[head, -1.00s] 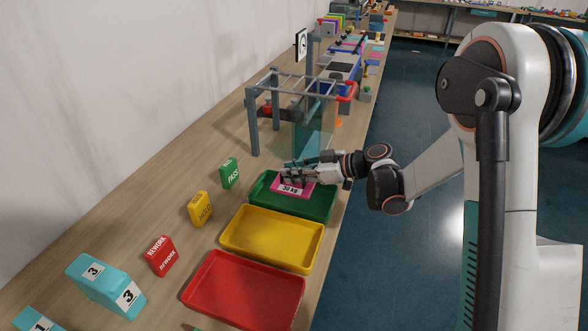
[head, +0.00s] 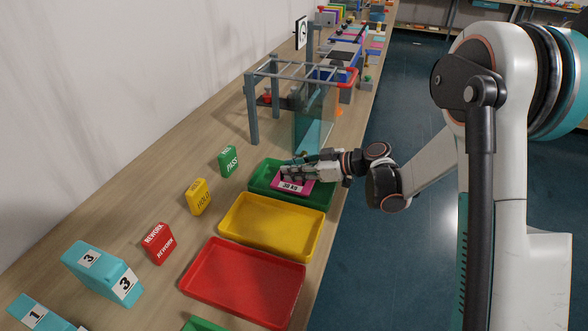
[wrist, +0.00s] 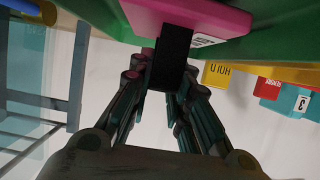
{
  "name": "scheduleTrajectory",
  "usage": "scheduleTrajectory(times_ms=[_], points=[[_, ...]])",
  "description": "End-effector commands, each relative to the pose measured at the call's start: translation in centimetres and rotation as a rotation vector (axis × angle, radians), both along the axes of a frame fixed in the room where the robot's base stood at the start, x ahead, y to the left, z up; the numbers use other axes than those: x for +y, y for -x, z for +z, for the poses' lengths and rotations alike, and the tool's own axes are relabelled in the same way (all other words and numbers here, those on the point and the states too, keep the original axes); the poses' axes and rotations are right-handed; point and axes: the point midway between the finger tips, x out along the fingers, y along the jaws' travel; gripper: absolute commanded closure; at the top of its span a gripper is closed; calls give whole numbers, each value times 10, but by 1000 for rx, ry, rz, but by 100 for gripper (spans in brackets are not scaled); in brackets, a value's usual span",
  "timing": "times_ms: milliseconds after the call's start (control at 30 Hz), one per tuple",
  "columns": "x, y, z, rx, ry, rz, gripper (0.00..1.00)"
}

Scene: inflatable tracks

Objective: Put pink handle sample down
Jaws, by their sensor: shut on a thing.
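The pink handle sample (head: 291,184), with a white "30 kg" label, is at the green tray (head: 321,200), inside its outline in the head view. My gripper (head: 292,173) is just above it, shut on its dark handle. In the wrist view the fingers (wrist: 172,88) close on the black handle (wrist: 171,57) below the pink body (wrist: 185,16), and the green tray surface (wrist: 285,40) shows close by. Whether the sample rests on the tray floor or hangs just above it is hard to tell.
A yellow tray (head: 272,225) and a red tray (head: 243,282) lie nearer. PASS (head: 229,161), HOLD (head: 199,196) and REWORK (head: 158,243) blocks stand left of the trays. A grey frame with a clear panel (head: 314,112) stands behind the green tray.

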Motion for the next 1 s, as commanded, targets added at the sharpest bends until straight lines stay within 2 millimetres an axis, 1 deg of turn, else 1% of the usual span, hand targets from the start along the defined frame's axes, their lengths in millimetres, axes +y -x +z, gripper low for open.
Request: scheduleTrajectory(times_ms=[467, 500, 567, 600, 867, 1000], points=[[0, 0, -10, 0, 0, 0, 100], [0, 0, -9, 0, 0, 0, 76], [0, 0, -9, 0, 0, 0, 62], [0, 0, -9, 0, 0, 0, 59], [0, 0, -9, 0, 0, 0, 59], [-5, 1, -7, -1, 0, -2, 59]])
